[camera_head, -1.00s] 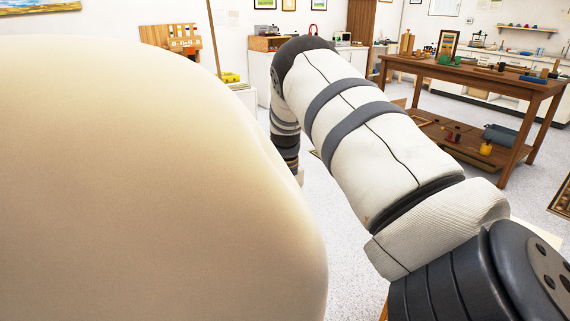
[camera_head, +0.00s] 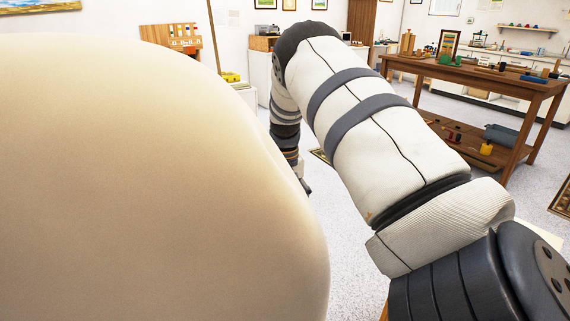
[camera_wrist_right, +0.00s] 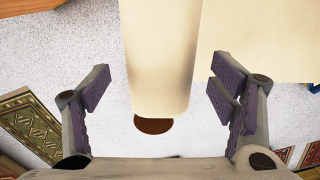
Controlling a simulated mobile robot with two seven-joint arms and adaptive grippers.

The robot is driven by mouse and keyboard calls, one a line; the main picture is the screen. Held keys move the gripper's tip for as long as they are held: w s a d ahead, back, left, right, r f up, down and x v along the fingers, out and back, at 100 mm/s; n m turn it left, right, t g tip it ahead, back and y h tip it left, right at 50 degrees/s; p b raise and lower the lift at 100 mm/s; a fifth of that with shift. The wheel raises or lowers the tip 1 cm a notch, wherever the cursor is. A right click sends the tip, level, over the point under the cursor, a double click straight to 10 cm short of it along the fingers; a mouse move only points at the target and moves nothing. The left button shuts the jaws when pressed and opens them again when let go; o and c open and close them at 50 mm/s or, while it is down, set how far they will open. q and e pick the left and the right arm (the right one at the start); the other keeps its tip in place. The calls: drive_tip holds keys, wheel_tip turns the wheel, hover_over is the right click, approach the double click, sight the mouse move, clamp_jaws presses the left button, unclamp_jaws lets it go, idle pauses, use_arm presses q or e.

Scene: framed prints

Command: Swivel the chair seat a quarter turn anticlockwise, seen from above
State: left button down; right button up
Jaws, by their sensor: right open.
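A large, smooth, pale cream rounded surface (camera_head: 140,180) fills the left of the head view; it appears to be the padded chair, seen very close. In the right wrist view, a long cream padded part (camera_wrist_right: 162,50) comes down between my fingers, with a wider cream part (camera_wrist_right: 255,40) to its right. I cannot tell exactly which chair parts these are. My right gripper (camera_wrist_right: 163,88) is open, one finger on each side of the long part, with gaps on both sides. In the head view its hand is mostly hidden behind the cream surface. My left gripper is out of view.
A brown disc (camera_wrist_right: 153,125) shows just below the cream part's end. Patterned framed pieces (camera_wrist_right: 32,122) lie on the speckled floor at left. A wooden workbench (camera_head: 480,80) with tools stands at the back right. Floor between it and my arm is clear.

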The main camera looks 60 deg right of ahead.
wheel_tip(320, 180, up, 10)
drive_tip(key=shift+f, duration=0.15)
